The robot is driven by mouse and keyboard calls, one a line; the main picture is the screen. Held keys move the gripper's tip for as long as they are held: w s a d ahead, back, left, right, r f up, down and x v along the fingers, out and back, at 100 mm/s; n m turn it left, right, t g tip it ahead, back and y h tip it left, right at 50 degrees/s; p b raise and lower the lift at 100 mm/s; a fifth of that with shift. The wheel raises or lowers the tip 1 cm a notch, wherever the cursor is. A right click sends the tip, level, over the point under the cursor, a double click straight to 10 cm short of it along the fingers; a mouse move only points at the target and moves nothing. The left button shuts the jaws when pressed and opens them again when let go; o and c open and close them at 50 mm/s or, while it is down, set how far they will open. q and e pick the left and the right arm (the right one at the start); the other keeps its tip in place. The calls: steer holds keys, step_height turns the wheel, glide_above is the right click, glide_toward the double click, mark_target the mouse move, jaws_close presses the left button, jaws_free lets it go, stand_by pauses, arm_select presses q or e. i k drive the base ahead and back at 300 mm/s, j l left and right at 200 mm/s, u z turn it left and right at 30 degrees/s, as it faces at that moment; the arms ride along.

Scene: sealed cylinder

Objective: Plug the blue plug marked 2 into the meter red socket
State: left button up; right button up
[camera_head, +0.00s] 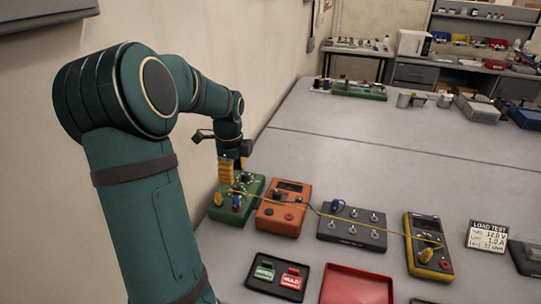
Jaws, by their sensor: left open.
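My left gripper (231,178) points down, open, over the back of the green board (249,188), with its yellow fingers close above it. A blue plug (236,203) stands on the green board and another blue plug (337,205) on the dark terminal box (352,231); their marks are too small to read. The yellow meter (422,225) lies to the right, with a yellow plug (426,256) on its lower part. My right gripper is out of view.
An orange device (284,209) sits between the green board and the terminal box. A yellow cable (388,232) crosses to the meter. In front are a black tray (252,281) with green and red tags and a red tray (357,288).

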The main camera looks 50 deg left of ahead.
mark_target(336, 204)
steer(key=k+l, duration=0.8)
steer(key=k, duration=0.05)
